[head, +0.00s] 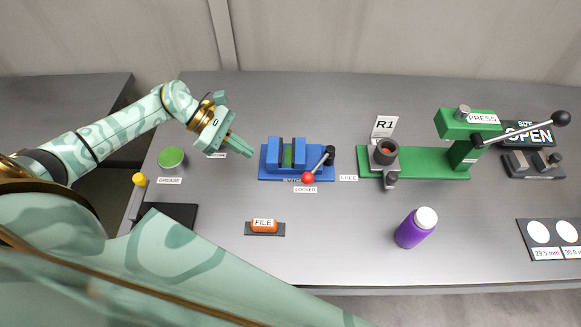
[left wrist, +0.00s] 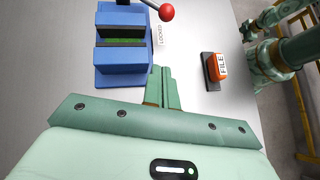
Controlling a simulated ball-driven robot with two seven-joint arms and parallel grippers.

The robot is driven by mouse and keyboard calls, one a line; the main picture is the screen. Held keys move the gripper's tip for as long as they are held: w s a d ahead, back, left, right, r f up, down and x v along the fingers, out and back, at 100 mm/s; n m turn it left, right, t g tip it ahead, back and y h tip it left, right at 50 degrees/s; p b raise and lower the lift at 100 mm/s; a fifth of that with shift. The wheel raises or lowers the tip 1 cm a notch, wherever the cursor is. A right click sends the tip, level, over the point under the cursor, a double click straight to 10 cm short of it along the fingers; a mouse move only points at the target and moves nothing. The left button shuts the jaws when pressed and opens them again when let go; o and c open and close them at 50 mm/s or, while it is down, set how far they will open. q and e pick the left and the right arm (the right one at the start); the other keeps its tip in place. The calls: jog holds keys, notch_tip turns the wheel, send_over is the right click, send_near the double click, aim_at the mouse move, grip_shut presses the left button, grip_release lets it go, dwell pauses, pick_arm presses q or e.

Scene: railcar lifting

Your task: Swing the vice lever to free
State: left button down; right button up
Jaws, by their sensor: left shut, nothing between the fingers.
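The blue vice (head: 272,160) stands at the middle of the bench with a green piece (head: 288,158) between its jaws. Its lever (head: 320,165) has a red ball end that points toward the label LOCKED (head: 305,190). My left gripper (head: 245,152) is shut and empty, up and to the left of the vice, apart from it. In the left wrist view the vice (left wrist: 122,68) lies beyond my shut fingers (left wrist: 162,85), and the red ball (left wrist: 166,12) shows at the top. The lever's far end is cut off there.
An orange file (head: 264,225) lies in a dark holder in front of the vice. A green press (head: 420,160) stands to the right, with a purple bottle (head: 412,232) before it. A round green grease pot (head: 171,157) is at the left. The bench front between file and bottle is clear.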

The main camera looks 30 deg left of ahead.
aim_at(318, 165)
pick_arm(q)
jog(key=p+x, duration=0.1)
jog(key=x, duration=0.9)
jog(key=shift+w+d, duration=0.1)
jog(key=shift+d, duration=0.1)
jog(key=shift+w+d+r+p, duration=0.1)
jog(key=shift+d+r+p, duration=0.1)
jog(key=shift+d+p, duration=0.25)
jog(key=shift+w+d+r+p, duration=0.15)
jog(key=shift+d+r+p, duration=0.05)
jog(key=shift+d, duration=0.5)
jog(key=shift+w+d, duration=0.1)
jog(key=shift+d, duration=0.45)
pick_arm(e)
jog(key=shift+w+a+r, duration=0.1)
jog(key=shift+w+r, duration=0.15)
jog(key=shift+r, duration=0.4)
jog(key=shift+w+a+r, duration=0.1)
jog(key=shift+w+r, duration=0.1)
jog(key=shift+r, duration=0.45)
pick_arm(q)
jog(key=shift+d, duration=0.15)
pick_arm(e)
jog(key=shift+d+r, duration=0.1)
jog(key=shift+d, duration=0.05)
